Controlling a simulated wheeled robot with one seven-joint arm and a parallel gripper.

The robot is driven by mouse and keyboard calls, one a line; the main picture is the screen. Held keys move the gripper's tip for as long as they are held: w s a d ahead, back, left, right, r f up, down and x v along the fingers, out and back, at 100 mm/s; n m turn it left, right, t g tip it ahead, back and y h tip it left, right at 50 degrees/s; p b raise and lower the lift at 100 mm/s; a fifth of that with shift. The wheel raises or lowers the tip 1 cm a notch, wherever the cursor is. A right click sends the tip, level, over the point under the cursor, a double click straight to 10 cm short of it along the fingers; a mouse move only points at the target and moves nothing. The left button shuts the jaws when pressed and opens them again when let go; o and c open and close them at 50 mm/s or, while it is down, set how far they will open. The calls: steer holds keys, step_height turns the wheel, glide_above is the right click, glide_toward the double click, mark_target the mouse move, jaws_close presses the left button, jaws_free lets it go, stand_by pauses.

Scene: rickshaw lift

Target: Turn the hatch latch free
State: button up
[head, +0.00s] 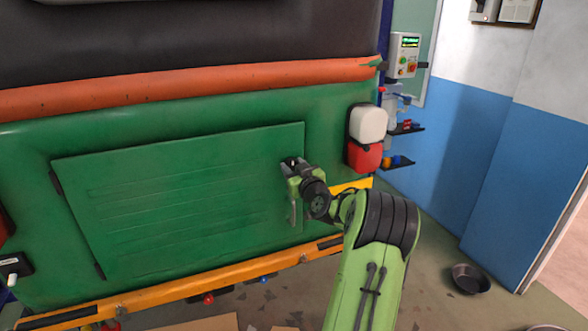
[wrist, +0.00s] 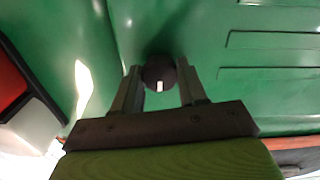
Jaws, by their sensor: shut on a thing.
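The green hatch (head: 180,205) is a flat panel on the rickshaw's green rear body and lies flush with it. Its latch is a round black knob (wrist: 158,70) with a white mark, near the hatch's right edge in the head view. In the wrist view my gripper (wrist: 160,82) has one finger on each side of the knob and is shut on it. The white mark points towards the gripper's palm. In the head view my gripper (head: 293,172) is at the hatch's upper right and mostly hides the knob.
A white and red tail lamp (head: 367,125) sits just right of my gripper. A yellow bumper bar (head: 200,285) runs below the hatch. A control box (head: 404,55) and small shelves stand at the right. A dark bowl (head: 470,279) lies on the floor at the right.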

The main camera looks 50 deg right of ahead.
steer(key=m+b, duration=0.2)
steer(key=m, duration=1.1)
steer(key=shift+r, duration=0.1)
steer(key=shift+m+p, duration=0.8)
steer(key=shift+m, duration=1.3)
steer(key=o, duration=1.1)
steer(key=shift+c, duration=0.2)
